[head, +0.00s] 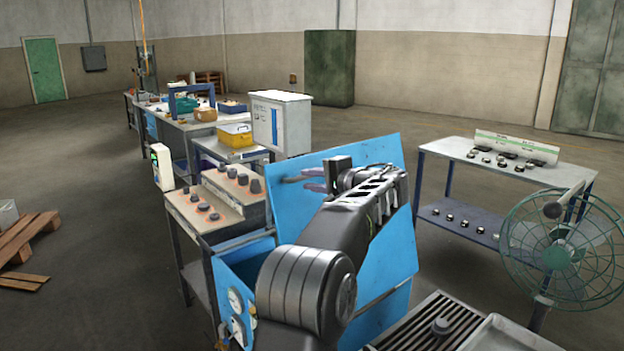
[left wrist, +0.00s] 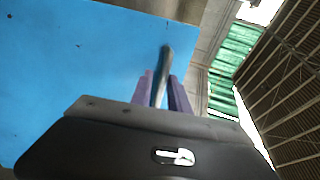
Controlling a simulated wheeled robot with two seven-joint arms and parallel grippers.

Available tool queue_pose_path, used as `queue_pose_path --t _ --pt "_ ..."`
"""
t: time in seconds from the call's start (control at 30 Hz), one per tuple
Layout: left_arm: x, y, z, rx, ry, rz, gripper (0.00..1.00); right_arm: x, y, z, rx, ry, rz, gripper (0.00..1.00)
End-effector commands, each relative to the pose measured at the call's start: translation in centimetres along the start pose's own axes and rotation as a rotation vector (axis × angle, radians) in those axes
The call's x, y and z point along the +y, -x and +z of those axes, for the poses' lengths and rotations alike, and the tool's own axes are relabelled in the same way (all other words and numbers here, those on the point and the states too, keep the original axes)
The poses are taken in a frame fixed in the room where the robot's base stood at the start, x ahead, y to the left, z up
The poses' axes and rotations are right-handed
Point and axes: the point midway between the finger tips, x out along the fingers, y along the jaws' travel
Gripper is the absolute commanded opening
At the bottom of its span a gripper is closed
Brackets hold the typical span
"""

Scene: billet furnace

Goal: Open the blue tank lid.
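The blue tank (head: 245,268) stands at the lower middle of the head view, with round gauges on its front. Its blue lid (head: 378,152) is raised and stands steeply tilted; the lid also fills the left of the left wrist view (left wrist: 70,75). My left arm reaches across the lid and hides much of it and of the tank's opening. My left gripper (head: 312,180) is at the lid's bar handle (head: 290,180). In the left wrist view the handle (left wrist: 164,60) runs between the two purple fingers (left wrist: 161,90), which close in on both sides of it. My right gripper is not in view.
A bench with knobs (head: 222,200) stands close left of the tank. A grated surface (head: 440,325) lies at the lower right. A green fan (head: 563,245) and a two-level table (head: 500,170) stand on the right. Open floor (head: 100,150) lies at the left.

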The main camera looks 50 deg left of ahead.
Motion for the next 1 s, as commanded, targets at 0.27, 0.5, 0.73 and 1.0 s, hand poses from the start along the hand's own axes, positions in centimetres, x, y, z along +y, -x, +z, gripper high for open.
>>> queue_pose_path --t 0.27,0.5,0.73,1.0 --pt "0.0 0.0 0.0 0.0 0.0 -0.001 0.34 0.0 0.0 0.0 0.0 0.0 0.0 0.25" --pt "-0.1 0.0 0.0 0.0 0.0 -0.003 0.34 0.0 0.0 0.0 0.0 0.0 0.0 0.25" --pt "0.1 1.5 -0.1 0.003 0.001 -0.003 0.34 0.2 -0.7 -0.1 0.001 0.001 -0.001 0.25" --pt "0.2 5.9 -0.1 0.005 0.001 -0.001 0.34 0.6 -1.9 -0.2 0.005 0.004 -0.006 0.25"
